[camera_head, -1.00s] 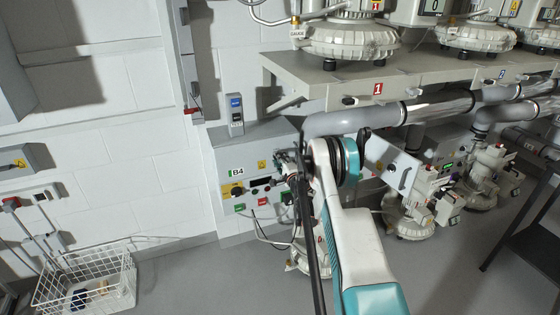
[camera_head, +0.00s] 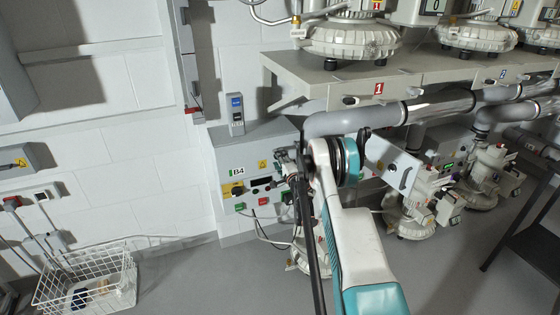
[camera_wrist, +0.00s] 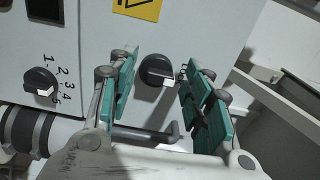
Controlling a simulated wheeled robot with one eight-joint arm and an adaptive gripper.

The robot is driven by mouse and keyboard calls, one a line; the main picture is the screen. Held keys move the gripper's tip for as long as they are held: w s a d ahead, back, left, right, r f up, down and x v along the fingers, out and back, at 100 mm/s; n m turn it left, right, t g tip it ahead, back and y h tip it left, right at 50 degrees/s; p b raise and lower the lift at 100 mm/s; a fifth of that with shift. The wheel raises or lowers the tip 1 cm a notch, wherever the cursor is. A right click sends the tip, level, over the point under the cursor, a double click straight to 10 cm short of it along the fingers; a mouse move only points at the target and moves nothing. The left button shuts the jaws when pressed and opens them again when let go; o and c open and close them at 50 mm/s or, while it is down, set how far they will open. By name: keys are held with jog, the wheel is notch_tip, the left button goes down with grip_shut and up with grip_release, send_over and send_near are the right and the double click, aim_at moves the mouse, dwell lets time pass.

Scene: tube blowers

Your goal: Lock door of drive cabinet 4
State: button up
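The drive cabinet labelled B4 (camera_head: 222,155) stands against the wall left of centre in the head view. In the wrist view its grey front panel (camera_wrist: 85,30) fills the upper left. A black rotary knob with a white pointer (camera_wrist: 156,71) sits on the panel. A second dial (camera_wrist: 40,82), numbered 1 to 5, is farther left. My gripper (camera_wrist: 163,78) is open in the wrist view, its green-padded fingers on either side of the knob with gaps visible. In the head view my gripper (camera_head: 288,163) is at the cabinet's right front, partly hidden by my arm.
A thick grey pipe (camera_head: 350,122) runs just above my arm, under the shelf marked 1 (camera_head: 330,84). Blower units (camera_head: 410,212) stand to the right. A wire basket (camera_head: 118,283) is on the floor at left. The floor between is clear.

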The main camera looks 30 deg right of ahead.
jog(key=shift+s, duration=0.1)
jog(key=v, duration=0.7)
jog(key=shift+s, duration=0.2)
dwell(0.4)
